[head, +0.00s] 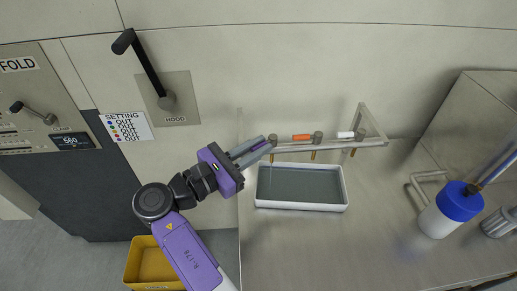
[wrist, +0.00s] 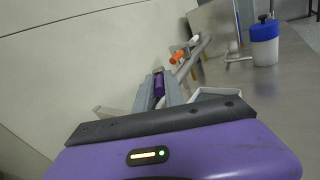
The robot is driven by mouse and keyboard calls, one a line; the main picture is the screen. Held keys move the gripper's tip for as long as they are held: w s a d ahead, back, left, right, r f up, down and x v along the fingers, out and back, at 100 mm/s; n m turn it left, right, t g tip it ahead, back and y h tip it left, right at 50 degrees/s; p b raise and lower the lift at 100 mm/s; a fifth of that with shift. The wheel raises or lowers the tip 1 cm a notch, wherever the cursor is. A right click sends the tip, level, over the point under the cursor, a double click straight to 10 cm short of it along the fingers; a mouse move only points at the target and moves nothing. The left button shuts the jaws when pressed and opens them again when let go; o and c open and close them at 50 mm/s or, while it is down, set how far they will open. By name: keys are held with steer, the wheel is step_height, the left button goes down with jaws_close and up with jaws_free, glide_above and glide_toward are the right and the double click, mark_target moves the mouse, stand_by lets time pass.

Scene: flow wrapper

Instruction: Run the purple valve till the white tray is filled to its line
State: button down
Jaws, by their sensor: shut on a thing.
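My gripper (head: 249,152) is shut on the purple valve (wrist: 159,86) at the left end of a metal rail. The fingers hide most of the valve in the head view. A thin stream seems to fall from the spout below it into the white tray (head: 300,208). The tray stands on the steel counter under the rail and holds grey-looking liquid. I cannot make out the fill line. In the wrist view only a corner of the tray (wrist: 205,93) shows, beyond the gripper.
An orange valve (head: 302,137) and a white valve (head: 345,134) sit further right on the rail (head: 330,146). A blue-topped white bottle (head: 438,221) stands at the right. A yellow bin (head: 150,262) is on the floor. A hood lever (head: 148,70) juts from the wall.

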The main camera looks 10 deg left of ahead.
steer(key=c, duration=1.4)
jaws_free()
steer(key=shift+c, duration=0.2)
steer(key=b+v, duration=0.1)
steer(key=v, duration=0.6)
steer(key=shift+s+a, duration=0.2)
steer(key=shift+s, duration=0.05)
